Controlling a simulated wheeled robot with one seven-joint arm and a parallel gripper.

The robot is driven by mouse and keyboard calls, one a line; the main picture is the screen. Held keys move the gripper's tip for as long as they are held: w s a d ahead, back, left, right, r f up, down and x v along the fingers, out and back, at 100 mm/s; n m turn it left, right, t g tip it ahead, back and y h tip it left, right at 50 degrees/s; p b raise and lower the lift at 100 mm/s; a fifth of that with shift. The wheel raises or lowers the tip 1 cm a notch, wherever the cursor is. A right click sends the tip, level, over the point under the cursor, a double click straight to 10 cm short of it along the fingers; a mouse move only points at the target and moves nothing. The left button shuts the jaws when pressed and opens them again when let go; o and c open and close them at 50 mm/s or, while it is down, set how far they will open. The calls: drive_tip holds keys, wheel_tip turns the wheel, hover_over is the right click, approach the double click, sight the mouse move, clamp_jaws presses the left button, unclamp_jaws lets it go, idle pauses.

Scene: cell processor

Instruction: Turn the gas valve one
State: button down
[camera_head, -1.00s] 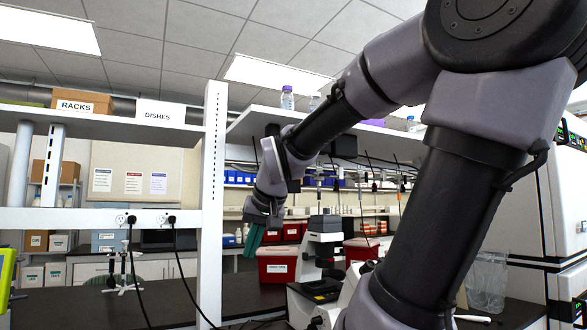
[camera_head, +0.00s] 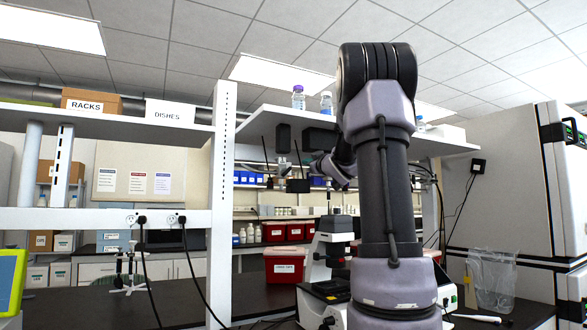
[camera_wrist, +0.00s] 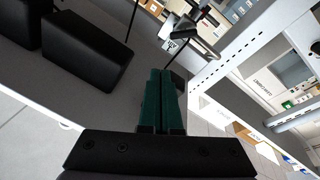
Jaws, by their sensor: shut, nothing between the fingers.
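My gripper (camera_wrist: 166,75) shows in the wrist view with its two green fingers side by side and shut, nothing between them. No valve number is readable.
Black boxes (camera_head: 318,140) hang under the white shelf (camera_head: 258,124), close to my gripper; they also show at left in the wrist view (camera_wrist: 88,55). A white upright post (camera_head: 222,200) stands left. A red bin (camera_head: 285,266) and a microscope (camera_head: 328,246) stand on the bench.

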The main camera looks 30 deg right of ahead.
sight(287, 172)
drive_tip(key=w+a+n+y, duration=0.1)
drive_tip(key=w+n+y, duration=0.5)
drive_tip(key=w, duration=0.7)
drive_tip(key=shift+a+n+g, duration=0.2)
drive_tip(key=shift+n+g, duration=0.1)
drive_tip(key=shift+n, duration=0.4)
